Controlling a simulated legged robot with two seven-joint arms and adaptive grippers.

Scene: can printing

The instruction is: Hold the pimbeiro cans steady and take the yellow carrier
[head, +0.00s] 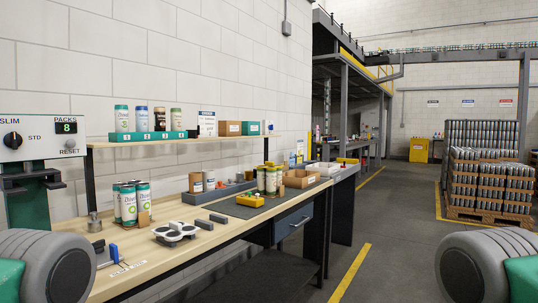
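A small yellow piece (250,200), which may be the yellow carrier, lies on the dark mat (232,209) on the workbench. Just behind it stands a group of upright yellow-green cans (269,180), close together. Another group of upright white and green cans (128,204) stands at the near left of the bench. The brand names on the cans are too small to read, so I cannot tell which are pimbeiro. Neither of my grippers is in view; only grey and green parts of my arms show at the bottom corners.
The wooden bench (185,242) runs along the wall, with a black and white fixture (175,232) and cardboard boxes (300,179). A machine with a display (66,128) stands at left. A shelf (185,139) holds sample cans.

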